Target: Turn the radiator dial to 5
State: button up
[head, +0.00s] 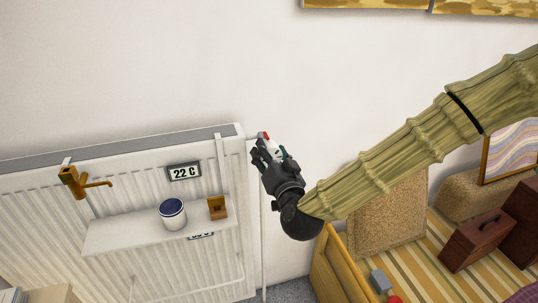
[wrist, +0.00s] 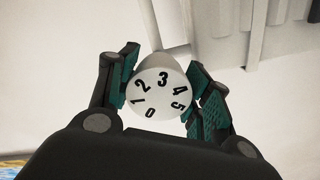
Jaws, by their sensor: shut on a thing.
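The white radiator dial (wrist: 157,85) faces my wrist camera, with black numbers 0 to 5 around its face. In that view 0 is at the bottom, 3 near the top and 5 at the right. My gripper (wrist: 162,70) is shut on the dial, with a green-padded finger on each side. In the head view my gripper (head: 266,148) is at the radiator's upper right corner. A little white and a red spot show at its fingertips; the dial's face is hidden there. I cannot see which number is at a pointer mark.
The white radiator (head: 130,147) carries a shelf (head: 120,235) with a blue-topped pot (head: 172,214) and a small wooden object (head: 217,207). A brass tap-like piece (head: 75,182) hangs left of a "22 C" sign (head: 184,172). A striped bench (head: 425,255) with brown cases (head: 476,238) stands right.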

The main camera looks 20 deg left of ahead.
jog(key=o, duration=1)
jog(key=shift+o, duration=0.2)
jog(key=shift+s, duration=0.1)
jog(key=v, duration=1.1)
jog(key=shift+s+d, duration=0.25)
jog(key=shift+d, duration=0.1)
